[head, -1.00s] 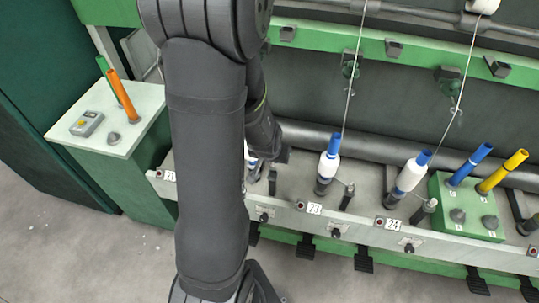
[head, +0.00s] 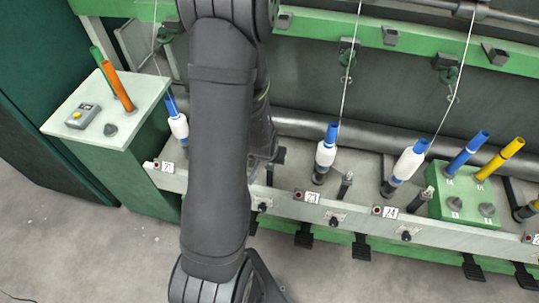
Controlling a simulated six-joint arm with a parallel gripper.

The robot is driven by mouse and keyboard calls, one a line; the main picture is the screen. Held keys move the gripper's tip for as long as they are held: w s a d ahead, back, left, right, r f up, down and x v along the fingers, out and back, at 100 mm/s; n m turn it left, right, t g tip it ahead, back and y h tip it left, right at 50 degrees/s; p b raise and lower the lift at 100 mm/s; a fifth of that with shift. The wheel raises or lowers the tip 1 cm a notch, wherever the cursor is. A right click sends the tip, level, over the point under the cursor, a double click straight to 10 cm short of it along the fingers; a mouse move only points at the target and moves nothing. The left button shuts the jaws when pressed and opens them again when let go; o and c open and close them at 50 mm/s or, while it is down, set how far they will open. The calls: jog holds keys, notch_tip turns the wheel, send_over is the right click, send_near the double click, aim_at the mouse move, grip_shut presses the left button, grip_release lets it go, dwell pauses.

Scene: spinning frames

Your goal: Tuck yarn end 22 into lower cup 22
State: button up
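Station 22 of the frame is hidden behind my arm, between plate 21 (head: 168,167) and plate 23 (head: 312,198). Yarn end 22, its bobbin and its label cannot be seen. I cannot make out lower cup 22. A dark knob (head: 263,207) on the pale rail shows just right of my arm. My gripper is mostly hidden behind the arm; a dark part (head: 279,155) at the wrist's right edge may belong to it. Whether it is open or holds yarn cannot be told.
White bobbins on blue tubes stand at stations 21 (head: 179,127), 23 (head: 326,153) and 24 (head: 410,165), with thin yarns above 23 and 24. A green box (head: 455,193) with blue and yellow tubes is at right. A pale-topped cabinet (head: 70,105) is at left.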

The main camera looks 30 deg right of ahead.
jog(key=shift+f, duration=0.2)
jog(key=o, duration=0.8)
jog(key=shift+c, duration=0.2)
jog(key=v, duration=1.7)
jog(key=shift+r, duration=0.2)
jog(key=shift+f, duration=0.15)
jog(key=x, duration=1.2)
jog(key=shift+f, duration=0.25)
